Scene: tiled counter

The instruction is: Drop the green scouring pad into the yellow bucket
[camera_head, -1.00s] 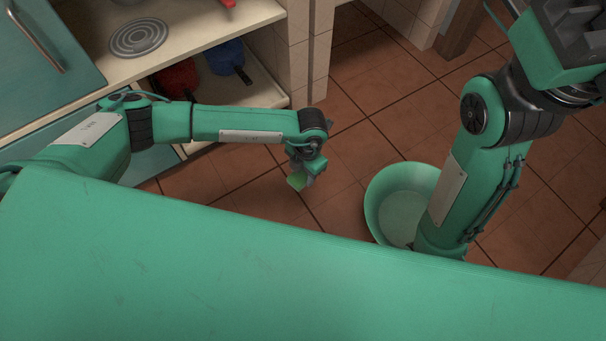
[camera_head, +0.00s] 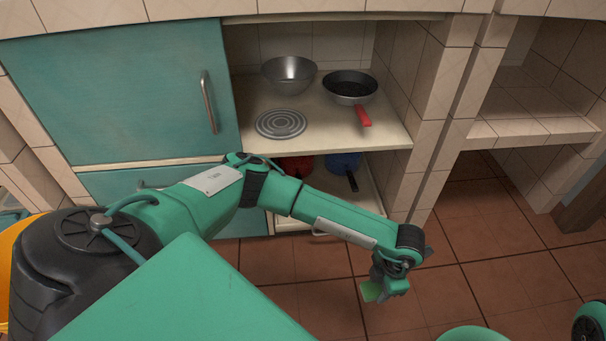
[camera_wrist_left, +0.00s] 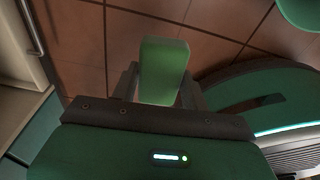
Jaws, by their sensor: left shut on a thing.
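My left gripper (camera_head: 390,284) is shut on the green scouring pad (camera_head: 371,291) and holds it out above the tiled floor. In the left wrist view the pad (camera_wrist_left: 163,72) stands between the two fingers and sticks out beyond them. A curved yellow-orange thing, likely the yellow bucket (camera_head: 8,262), shows only in part at the left edge of the head view, behind my dark shoulder. It is far to the left of the left gripper. My right gripper is out of view.
A shelf unit holds a metal bowl (camera_head: 289,74) and a frying pan (camera_head: 349,87). Teal cabinet doors (camera_head: 120,90) stand left of it.

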